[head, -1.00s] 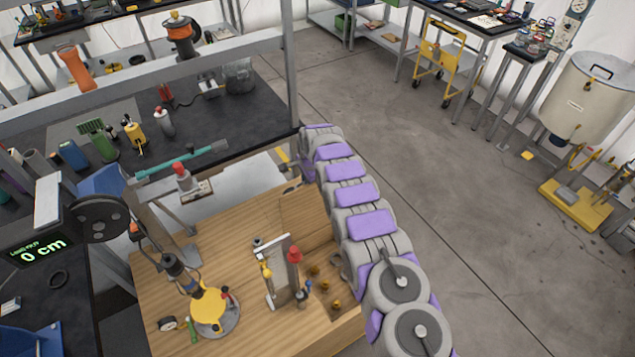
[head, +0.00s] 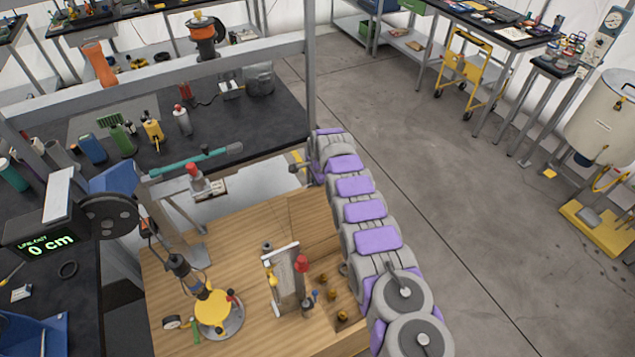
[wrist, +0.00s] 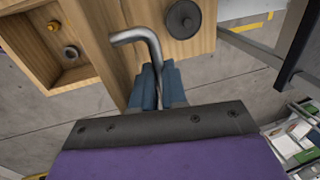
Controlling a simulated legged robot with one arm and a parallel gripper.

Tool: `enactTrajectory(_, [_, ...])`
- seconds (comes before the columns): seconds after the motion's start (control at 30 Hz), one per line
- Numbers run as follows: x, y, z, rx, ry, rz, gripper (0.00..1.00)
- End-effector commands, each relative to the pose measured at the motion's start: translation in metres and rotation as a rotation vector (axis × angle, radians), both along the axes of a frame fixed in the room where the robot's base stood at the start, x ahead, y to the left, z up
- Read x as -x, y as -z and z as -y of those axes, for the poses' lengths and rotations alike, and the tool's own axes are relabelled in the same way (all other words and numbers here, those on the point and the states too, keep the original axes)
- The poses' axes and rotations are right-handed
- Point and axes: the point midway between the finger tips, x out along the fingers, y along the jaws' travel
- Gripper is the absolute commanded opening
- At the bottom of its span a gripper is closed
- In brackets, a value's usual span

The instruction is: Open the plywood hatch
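The plywood hatch panel (head: 313,222) stands tilted at the back of an open compartment in the wooden box (head: 225,250) in the head view. Small brass pieces (head: 332,293) lie in that compartment. In the wrist view, the open compartment (wrist: 40,50) is at the upper left, beside a plywood surface bearing a round grey disc (wrist: 183,19). My gripper (wrist: 158,85) has its blue-grey fingers closed around a bent metal rod (wrist: 140,36). The rod's hooked end points left, near the compartment's edge. In the head view my gripper is mostly hidden by my arm beyond the panel.
A metal bracket with a red knob (head: 301,264) and a yellow round device (head: 213,308) stand on the box. A display (head: 50,243) reads 0 cm. A black bench (head: 240,120) with bottles and a metal post lies behind. Open floor (head: 450,180) is on the right.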

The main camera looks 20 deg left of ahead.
Motion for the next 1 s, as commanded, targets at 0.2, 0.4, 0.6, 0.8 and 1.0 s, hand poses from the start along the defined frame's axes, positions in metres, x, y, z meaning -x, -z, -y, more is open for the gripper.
enactTrajectory(0.2, [0.003, 0.005, 0.002, 0.007, 0.000, -0.009, 0.32])
enactTrajectory(0.4, [0.002, -0.001, 0.003, -0.002, 0.002, 0.000, 0.38])
enactTrajectory(0.6, [0.002, -0.004, 0.005, -0.002, 0.002, 0.000, 0.38])
enactTrajectory(0.8, [0.004, -0.022, 0.006, 0.000, 0.001, 0.001, 0.38])
enactTrajectory(1.0, [0.007, -0.049, 0.009, 0.000, 0.001, 0.002, 0.38])
